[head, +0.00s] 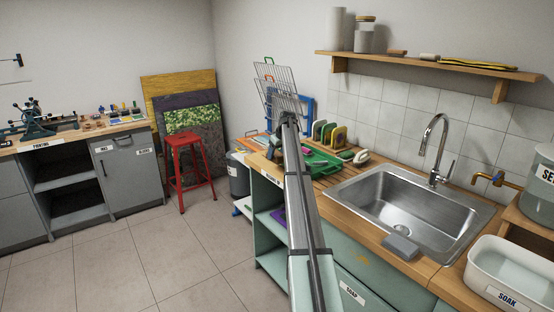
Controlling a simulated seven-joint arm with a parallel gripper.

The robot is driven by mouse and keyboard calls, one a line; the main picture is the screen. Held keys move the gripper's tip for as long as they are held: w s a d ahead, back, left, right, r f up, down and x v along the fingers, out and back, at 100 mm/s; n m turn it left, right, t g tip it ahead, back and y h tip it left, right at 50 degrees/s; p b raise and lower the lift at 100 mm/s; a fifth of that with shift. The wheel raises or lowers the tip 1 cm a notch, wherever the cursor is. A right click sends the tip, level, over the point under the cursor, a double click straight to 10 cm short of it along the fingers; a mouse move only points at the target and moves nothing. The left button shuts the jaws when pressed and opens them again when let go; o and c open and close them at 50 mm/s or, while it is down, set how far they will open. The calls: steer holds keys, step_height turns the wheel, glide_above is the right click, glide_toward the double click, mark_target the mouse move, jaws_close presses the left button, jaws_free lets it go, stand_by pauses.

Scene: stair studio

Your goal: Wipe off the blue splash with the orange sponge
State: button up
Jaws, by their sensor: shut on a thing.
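My arm rises from the bottom middle of the head view and reaches over the left part of the sink counter (340,180). Its far end is near the drying rack, and my gripper cannot be made out behind the arm. I cannot make out an orange sponge or a blue splash. A grey block (400,248), perhaps a sponge, lies at the sink's front edge.
A steel sink (400,205) with a tall tap (436,145) is set in the counter. A green tray (322,166) lies left of it. A white SOAK tub (510,270) stands at right. A red stool (188,165) stands on the open floor at left.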

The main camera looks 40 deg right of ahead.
steer(key=shift+r, duration=1.3)
